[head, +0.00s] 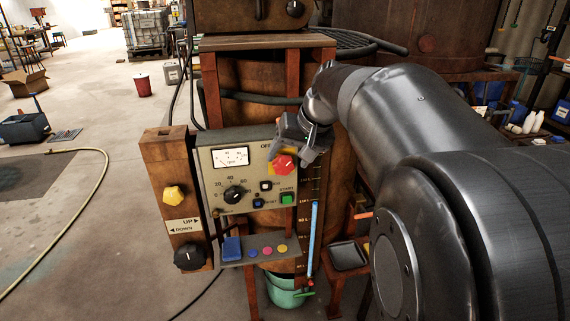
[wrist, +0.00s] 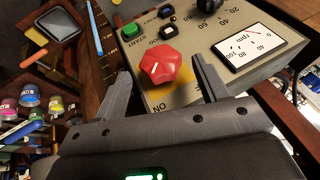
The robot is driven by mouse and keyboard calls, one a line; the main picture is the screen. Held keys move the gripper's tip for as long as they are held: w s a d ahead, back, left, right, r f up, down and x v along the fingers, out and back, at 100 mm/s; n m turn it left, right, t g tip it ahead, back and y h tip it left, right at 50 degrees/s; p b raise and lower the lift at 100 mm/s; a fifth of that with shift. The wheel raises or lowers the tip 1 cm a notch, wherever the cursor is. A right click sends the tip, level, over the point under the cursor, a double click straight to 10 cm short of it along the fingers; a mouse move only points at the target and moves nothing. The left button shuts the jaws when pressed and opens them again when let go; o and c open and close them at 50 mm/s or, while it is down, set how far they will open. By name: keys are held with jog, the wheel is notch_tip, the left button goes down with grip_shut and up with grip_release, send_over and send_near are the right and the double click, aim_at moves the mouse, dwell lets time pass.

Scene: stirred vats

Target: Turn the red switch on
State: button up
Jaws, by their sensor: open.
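The red switch (head: 284,165) is a lobed knob on a yellow plate at the upper right of the grey control panel (head: 222,187). It also shows in the wrist view (wrist: 159,64), with a white pointer line on its face. In the head view my gripper (head: 297,141) is at the panel's upper right corner and partly covers the plate.
A green START button (head: 287,198), a small blue button, a black dial (head: 235,194) and an rpm meter (head: 231,157) share the panel. A yellow knob (head: 174,196) and a black knob (head: 189,257) are on the left post.

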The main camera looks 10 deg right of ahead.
jog(key=v, duration=0.6)
jog(key=shift+r, duration=0.3)
jog(key=shift+s+d, duration=0.1)
jog(key=shift+s, duration=0.05)
jog(key=s+a+f+n+g+h, duration=0.1)
jog(key=s+a+f+h, duration=0.2)
jog(key=s, duration=0.6)
jog(key=s+a+f, duration=0.2)
jog(key=s+f, duration=0.4)
jog(key=s, duration=0.2)
jog(key=s+d+f+t, duration=0.2)
jog(key=s+d+f, duration=0.2)
jog(key=s, duration=0.1)
jog(key=shift+f+h, duration=0.2)
jog(key=shift+h, duration=0.1)
jog(key=shift+d, duration=0.1)
jog(key=shift+c, duration=0.4)
